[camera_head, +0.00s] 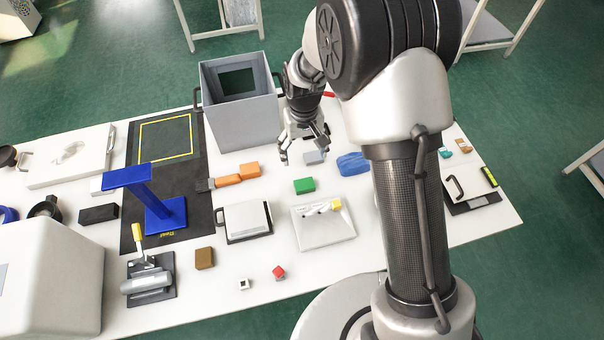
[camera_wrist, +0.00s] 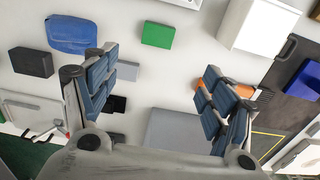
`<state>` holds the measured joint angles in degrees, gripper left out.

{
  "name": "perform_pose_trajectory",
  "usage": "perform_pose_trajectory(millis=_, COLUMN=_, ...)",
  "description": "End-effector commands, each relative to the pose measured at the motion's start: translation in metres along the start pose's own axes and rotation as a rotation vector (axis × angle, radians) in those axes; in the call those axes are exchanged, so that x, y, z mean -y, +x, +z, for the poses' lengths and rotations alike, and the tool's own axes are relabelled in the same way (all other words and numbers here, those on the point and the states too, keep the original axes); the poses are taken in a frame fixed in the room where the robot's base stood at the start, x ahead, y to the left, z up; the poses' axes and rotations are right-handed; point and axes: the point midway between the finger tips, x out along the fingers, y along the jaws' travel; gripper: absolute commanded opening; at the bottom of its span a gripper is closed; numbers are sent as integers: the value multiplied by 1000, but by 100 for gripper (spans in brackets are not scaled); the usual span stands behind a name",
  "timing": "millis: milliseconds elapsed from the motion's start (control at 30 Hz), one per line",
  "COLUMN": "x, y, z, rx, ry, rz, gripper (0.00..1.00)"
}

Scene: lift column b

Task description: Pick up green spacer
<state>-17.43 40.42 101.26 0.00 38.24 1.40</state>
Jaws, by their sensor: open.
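The green spacer (camera_head: 304,185) is a small green block lying flat on the white table. In the wrist view the green spacer (camera_wrist: 157,34) shows whole near the top, beyond the fingertips. My gripper (camera_head: 303,148) hangs above the table on the far side of the spacer, apart from it. In the wrist view my gripper (camera_wrist: 160,64) has its two blue-padded fingers spread wide, with nothing held between them.
A blue object (camera_head: 353,163) lies right of the spacer, and a small grey block (camera_head: 314,157) lies behind it. A tall grey bin (camera_head: 238,118) stands behind. A white tray (camera_head: 325,233) and white-topped box (camera_head: 262,233) are in front.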

Motion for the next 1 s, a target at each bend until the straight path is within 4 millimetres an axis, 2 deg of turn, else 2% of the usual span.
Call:
perform_pose_trajectory(millis=500, x=0, y=103, z=1, rx=4, ry=0, rz=0, gripper=77)
perform_pose_trajectory(millis=600, x=0, y=115, z=1, rx=4, ry=0, rz=0, gripper=77)
perform_pose_trajectory(millis=867, x=-1, y=128, z=0, rx=1, ry=0, rz=0, gripper=77)
perform_pose_trajectory(millis=1000, x=-3, y=148, z=1, rx=3, ry=0, rz=0, gripper=77)
